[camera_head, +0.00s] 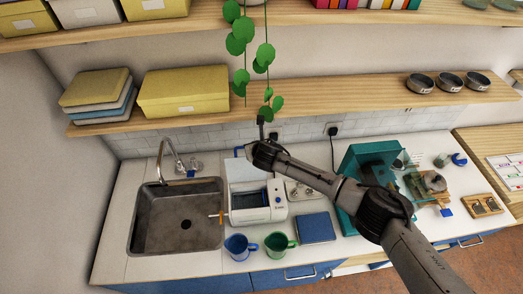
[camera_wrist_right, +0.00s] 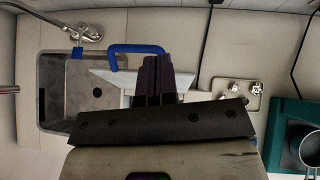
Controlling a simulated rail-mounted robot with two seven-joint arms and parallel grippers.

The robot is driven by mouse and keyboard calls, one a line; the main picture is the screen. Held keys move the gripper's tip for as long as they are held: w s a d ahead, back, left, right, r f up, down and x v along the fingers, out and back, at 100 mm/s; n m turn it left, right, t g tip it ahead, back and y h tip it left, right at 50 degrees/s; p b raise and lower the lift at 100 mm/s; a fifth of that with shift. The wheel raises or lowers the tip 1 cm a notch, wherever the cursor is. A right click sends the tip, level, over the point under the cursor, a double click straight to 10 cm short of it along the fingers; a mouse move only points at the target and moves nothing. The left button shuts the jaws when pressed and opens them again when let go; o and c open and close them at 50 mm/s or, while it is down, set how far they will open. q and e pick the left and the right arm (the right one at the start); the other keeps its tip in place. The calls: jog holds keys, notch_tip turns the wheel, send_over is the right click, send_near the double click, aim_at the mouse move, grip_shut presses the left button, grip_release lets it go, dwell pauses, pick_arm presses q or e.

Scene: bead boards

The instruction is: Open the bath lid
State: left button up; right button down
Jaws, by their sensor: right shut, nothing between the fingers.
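The white bath (camera_head: 262,214) stands on the counter just right of the sink, with a blue mark on its front. Its white lid (camera_head: 246,172) stands raised at the back, and the dark blue inside shows in front of it. The lid's blue handle (camera_head: 239,151) is at its top edge; it also shows in the right wrist view (camera_wrist_right: 138,48). My right gripper (camera_head: 262,148) is by the top of the lid, partly hidden by its own wrist. In the right wrist view its dark fingers (camera_wrist_right: 156,76) are together and empty, close to the handle. My left gripper is not in view.
The sink (camera_head: 150,235) and tap (camera_head: 165,160) lie left of the bath. Blue (camera_head: 238,247) and green (camera_head: 279,246) mugs stand in front. A blue book (camera_head: 316,228) and a teal machine (camera_head: 352,160) are to the right. A wooden shelf (camera_head: 330,98) and hanging plant (camera_head: 240,35) are above.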

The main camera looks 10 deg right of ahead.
jog(key=s+a+r+m+t, duration=0.1)
jog(key=s+r+m+t, duration=0.1)
jog(key=s+r+m, duration=0.9)
jog(key=s+r+m+t, duration=0.1)
jog(key=s+r+m, duration=0.5)
jog(key=r+m, duration=0.9)
jog(key=s+d+f+m+g+p, duration=0.3)
jog(key=s+d+f+m, duration=0.6)
jog(key=s+f, duration=0.55)
jog(key=s+d+f+g, duration=0.1)
jog(key=s+f+g, duration=0.2)
jog(key=s+f, duration=0.3)
jog(key=s+d+f+g+p, duration=0.1)
jog(key=s+f+g, duration=0.2)
jog(key=s+f, duration=0.4)
jog(key=s, duration=0.6)
jog(key=shift+s+d+g+h, duration=0.2)
jog(key=shift+d+g+h, duration=0.1)
